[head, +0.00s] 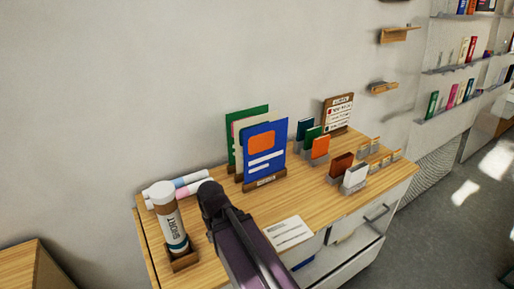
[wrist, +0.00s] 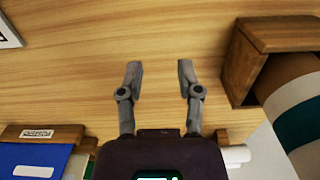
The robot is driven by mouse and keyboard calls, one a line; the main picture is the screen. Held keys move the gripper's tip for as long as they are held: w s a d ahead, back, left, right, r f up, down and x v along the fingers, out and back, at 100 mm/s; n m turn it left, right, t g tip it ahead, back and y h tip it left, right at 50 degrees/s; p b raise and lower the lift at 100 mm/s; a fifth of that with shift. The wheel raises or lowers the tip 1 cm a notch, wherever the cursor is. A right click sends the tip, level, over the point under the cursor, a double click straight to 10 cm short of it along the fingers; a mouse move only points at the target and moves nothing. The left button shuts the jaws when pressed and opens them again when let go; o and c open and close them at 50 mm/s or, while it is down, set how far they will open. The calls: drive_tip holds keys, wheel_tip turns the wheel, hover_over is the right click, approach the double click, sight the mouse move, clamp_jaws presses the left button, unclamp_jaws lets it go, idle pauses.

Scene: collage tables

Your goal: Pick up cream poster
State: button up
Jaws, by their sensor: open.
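A rolled white-to-cream poster with a light-blue band (head: 190,180) lies at the back left of the wooden table, beside a similar roll with a pink band (head: 186,191). Part of a pale roll (wrist: 237,154) shows beside my gripper in the wrist view. An off-white upright tube (head: 169,215) with a teal band stands in a wooden holder; it also shows in the wrist view (wrist: 290,98). I cannot tell which one is the cream poster. My gripper (wrist: 160,68) is open and empty over bare wood, left of the tube's holder (wrist: 238,65). In the head view my arm hides its fingers.
A blue folder (head: 265,150) and a green one (head: 236,128) stand in a holder right of my gripper; the blue one shows in the wrist view (wrist: 28,160). A white card (head: 288,234) lies near the front. Small card stands (head: 354,179) fill the right.

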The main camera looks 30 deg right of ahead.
drive_tip(key=shift+w, duration=0.1)
drive_tip(key=shift+w+d, duration=0.15)
drive_tip(key=shift+w, duration=0.05)
drive_tip(key=w+d+n+h, duration=0.1)
drive_tip(key=w+d, duration=0.1)
drive_tip(key=w+d+r+n+h, duration=0.1)
drive_tip(key=w+d+n+h, duration=0.2)
drive_tip(key=w+d, duration=0.1)
drive_tip(key=shift+w+d+r+n, duration=0.1)
drive_tip(key=shift+w+r+n, duration=0.2)
drive_tip(key=shift+r, duration=0.1)
drive_tip(key=w+d+r+n+h, duration=0.4)
drive_tip(key=w+r+n+h, duration=0.3)
drive_tip(key=w+r, duration=0.2)
drive_tip(key=w+d+r+n+h+p, duration=0.1)
drive_tip(key=w+d+r+n+h, duration=0.4)
drive_tip(key=w+r+n+h, duration=0.2)
wheel_tip(320, 180, up, 2)
drive_tip(key=w, duration=0.2)
drive_tip(key=shift+w+d+r+t, duration=0.15)
drive_tip(key=shift+w+d+t, duration=0.05)
drive_tip(key=shift+w+t, duration=0.15)
